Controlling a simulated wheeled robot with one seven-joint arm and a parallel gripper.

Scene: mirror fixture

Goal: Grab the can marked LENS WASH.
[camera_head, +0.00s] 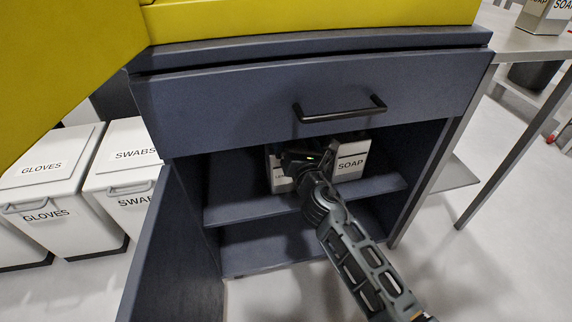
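My gripper (298,157) reaches into the open cabinet at the upper shelf, just under the drawer. Its fingers are dark and point away from me, so I cannot tell whether they are open or shut. A pale container (279,180) stands on the shelf behind and left of the gripper. Only the start of its label shows, seemingly "LE"; the rest is hidden by my gripper and arm. I cannot tell whether the gripper touches it. A pale container marked SOAP (351,163) stands just right of the gripper.
The dark blue cabinet (230,107) has a closed drawer with a black handle (340,112) above the opening. Its door (172,255) stands open at the left. GLOVES (45,180) and SWABS (125,175) bins stand left. A metal table (525,45) is right.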

